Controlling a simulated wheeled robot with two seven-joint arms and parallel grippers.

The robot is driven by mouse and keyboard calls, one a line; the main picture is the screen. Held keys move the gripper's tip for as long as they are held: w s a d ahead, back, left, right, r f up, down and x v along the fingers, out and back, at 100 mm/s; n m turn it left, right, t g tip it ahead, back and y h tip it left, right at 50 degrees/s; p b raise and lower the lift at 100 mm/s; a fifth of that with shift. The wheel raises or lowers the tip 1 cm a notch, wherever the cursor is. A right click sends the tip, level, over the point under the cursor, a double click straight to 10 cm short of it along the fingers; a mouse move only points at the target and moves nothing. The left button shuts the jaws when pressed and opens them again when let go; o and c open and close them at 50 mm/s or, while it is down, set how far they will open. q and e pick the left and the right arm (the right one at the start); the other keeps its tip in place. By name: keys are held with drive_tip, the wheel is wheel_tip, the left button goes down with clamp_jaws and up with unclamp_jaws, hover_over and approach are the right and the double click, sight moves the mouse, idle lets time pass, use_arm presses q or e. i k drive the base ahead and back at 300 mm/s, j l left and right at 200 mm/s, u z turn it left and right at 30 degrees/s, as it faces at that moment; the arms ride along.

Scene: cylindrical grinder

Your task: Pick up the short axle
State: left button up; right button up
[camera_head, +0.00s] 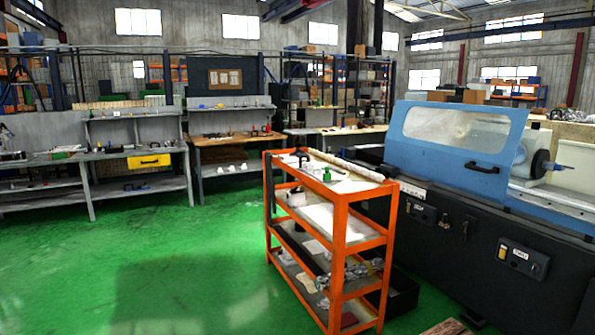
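I cannot pick out the short axle with certainty. A long pale bar-like shape (348,165) lies along the right edge of the top shelf of the orange cart (339,214); I cannot tell whether it is an axle. A small green bottle (327,175) and a dark object (302,156) stand on the same shelf. Neither of my grippers is in view.
The blue and black grinder (455,150) stands right of the cart, its windowed cover closed at the front. Grey workbenches (125,158) with small items and a yellow drawer (149,161) line the back left. The green floor (170,260) left of the cart is clear.

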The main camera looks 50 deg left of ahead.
sight(335, 169)
drive_tip(key=i+j+u, duration=0.2)
drive_tip(key=j+u, duration=0.15)
drive_tip(key=i+j+u, duration=0.3)
drive_tip(key=j, duration=0.2)
drive_tip(key=i+j+u, duration=0.45)
drive_tip(key=i+j, duration=0.95)
drive_tip(key=i+j+z, duration=0.15)
drive_tip(key=j+z, duration=0.15)
drive_tip(key=z, duration=0.2)
drive_tip(key=i+j+z, duration=0.1)
drive_tip(key=j+z, duration=0.2)
drive_tip(key=z, duration=0.2)
drive_tip(key=j+z, duration=0.35)
drive_tip(key=z, duration=0.15)
